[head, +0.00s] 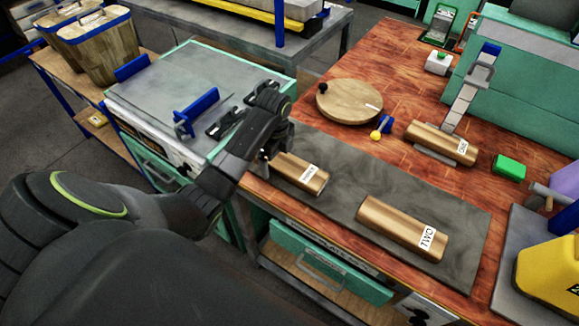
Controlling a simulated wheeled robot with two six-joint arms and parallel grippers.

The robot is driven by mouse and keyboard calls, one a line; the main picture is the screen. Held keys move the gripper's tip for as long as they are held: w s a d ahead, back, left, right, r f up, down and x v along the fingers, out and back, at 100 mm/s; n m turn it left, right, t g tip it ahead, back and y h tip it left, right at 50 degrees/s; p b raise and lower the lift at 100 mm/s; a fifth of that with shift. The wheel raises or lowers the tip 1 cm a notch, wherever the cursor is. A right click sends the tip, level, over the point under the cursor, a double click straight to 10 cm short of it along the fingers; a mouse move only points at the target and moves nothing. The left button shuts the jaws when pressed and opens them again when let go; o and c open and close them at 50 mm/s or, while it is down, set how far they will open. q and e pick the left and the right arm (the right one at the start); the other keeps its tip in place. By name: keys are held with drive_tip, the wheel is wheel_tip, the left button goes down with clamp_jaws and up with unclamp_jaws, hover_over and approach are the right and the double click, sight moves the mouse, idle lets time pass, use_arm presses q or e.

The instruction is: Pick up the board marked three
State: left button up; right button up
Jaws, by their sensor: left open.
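A wooden board (299,177) with a white label lies on the grey mat, at the table's near left edge. Its label is too small to read surely, but the other two boards read TWO and ONE. My left gripper (268,157) is over the table's edge at this board's left end and covers part of that end. It is open; whether it touches the board I cannot tell. The board marked TWO (393,227) lies on the mat to the right. The board marked ONE (435,142) sits farther back by a metal press. My right gripper is not in view.
The grey mat (345,195) is clear between the two near boards. Behind it are a round wooden disc (345,100), a yellow-and-blue knob (380,130) and a green block (509,167). A yellow container (548,270) stands at right. A grey-topped bench (165,85) stands left.

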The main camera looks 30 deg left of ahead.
use_arm(q)
drive_tip(key=c, duration=1.3)
wheel_tip(320, 180, up, 5)
drive_tip(key=shift+w+f, duration=0.1)
wheel_tip(320, 180, up, 4)
drive_tip(key=p, duration=0.3)
drive_tip(key=shift+r+p, duration=0.5)
drive_tip(key=shift+p, duration=0.15)
drive_tip(key=shift+f+b, duration=0.3)
drive_tip(key=shift+f, duration=0.05)
